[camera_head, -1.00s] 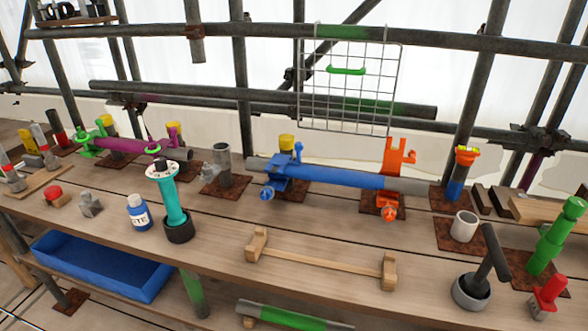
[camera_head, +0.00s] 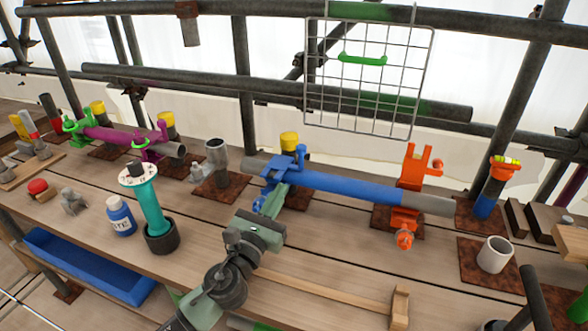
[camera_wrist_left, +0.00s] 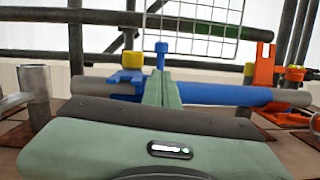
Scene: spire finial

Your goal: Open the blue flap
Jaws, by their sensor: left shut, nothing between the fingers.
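The blue clamp with its flap (camera_head: 285,165) sits around the left end of the blue pipe (camera_head: 345,185). An upright blue bolt (camera_head: 300,153) stands at its back. The clamp (camera_wrist_left: 126,82) and bolt (camera_wrist_left: 161,52) also show in the left wrist view. My left gripper (camera_head: 280,192) reaches up from the front to just below the clamp, fingers shut and empty. In the left wrist view its fingers (camera_wrist_left: 162,84) overlap the pipe beside the clamp; I cannot tell whether they touch it. They hide part of the clamp's front. My right gripper is out of view.
An orange clamp (camera_head: 412,185) holds the pipe's right part. A grey upright tube (camera_head: 217,160), a teal post (camera_head: 147,205) and a blue bottle (camera_head: 121,217) stand to the left. A wire grid (camera_head: 370,75) hangs behind. A wooden rail (camera_head: 330,295) lies in front.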

